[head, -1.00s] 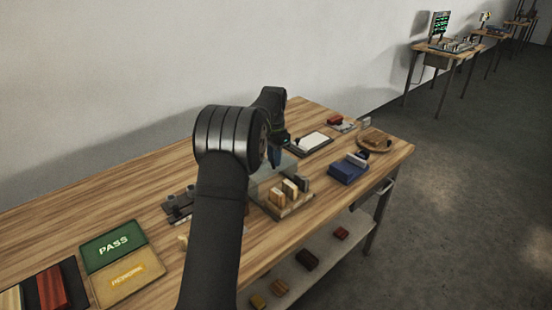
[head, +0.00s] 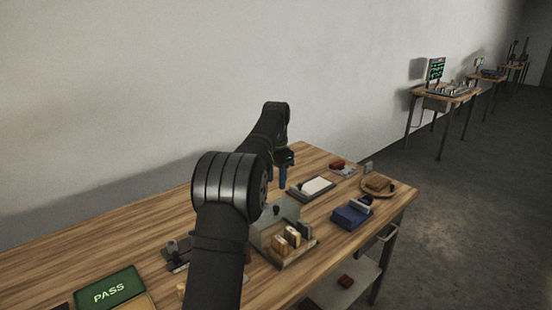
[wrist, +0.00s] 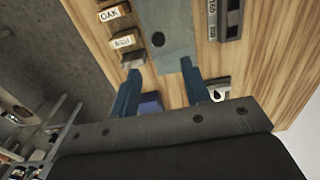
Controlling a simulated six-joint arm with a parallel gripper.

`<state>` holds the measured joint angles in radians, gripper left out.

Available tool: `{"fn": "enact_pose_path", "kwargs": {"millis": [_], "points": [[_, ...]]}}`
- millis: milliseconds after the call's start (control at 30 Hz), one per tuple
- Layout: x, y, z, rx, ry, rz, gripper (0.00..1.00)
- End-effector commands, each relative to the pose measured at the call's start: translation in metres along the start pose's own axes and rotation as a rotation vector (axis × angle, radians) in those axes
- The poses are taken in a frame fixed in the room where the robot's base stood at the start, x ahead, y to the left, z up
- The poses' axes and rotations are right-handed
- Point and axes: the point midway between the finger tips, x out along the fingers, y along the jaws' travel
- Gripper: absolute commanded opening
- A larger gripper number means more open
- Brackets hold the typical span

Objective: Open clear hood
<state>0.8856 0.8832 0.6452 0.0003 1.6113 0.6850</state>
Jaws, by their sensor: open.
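The clear hood (head: 268,219) is a greyish, see-through panel with a small dark knob (head: 277,209). It stands at the back of a wooden tray (head: 297,258), behind several upright wood blocks (head: 280,244); its exact angle is hard to tell. In the wrist view the hood (wrist: 160,18) shows beyond my fingers, with its knob (wrist: 157,40) and blocks labelled OAK (wrist: 114,12) to its left. My gripper (head: 283,172) is above and behind the hood in the head view. In the wrist view my gripper (wrist: 160,85) has its blue fingers spread, with nothing held between them.
A blue box (head: 351,216) and a round wooden board (head: 391,191) stand to the right. The green PASS tray (head: 108,290) is at front left. Dark fixtures (head: 178,254) stand left of the tray. The bench's back left is clear.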

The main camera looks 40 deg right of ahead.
Motion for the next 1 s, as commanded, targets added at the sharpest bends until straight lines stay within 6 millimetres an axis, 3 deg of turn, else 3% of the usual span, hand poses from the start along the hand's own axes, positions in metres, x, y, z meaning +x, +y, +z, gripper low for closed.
{"fn": "enact_pose_path", "kwargs": {"millis": [200,400,1000], "points": [[-0.05,-0.001,0.0,0.0,0.003,-0.003,0.43],[-0.071,-0.001,0.0,0.0,0.001,-0.002,0.43],[-0.077,0.0,0.0,0.0,0.0,-0.001,0.43]]}}
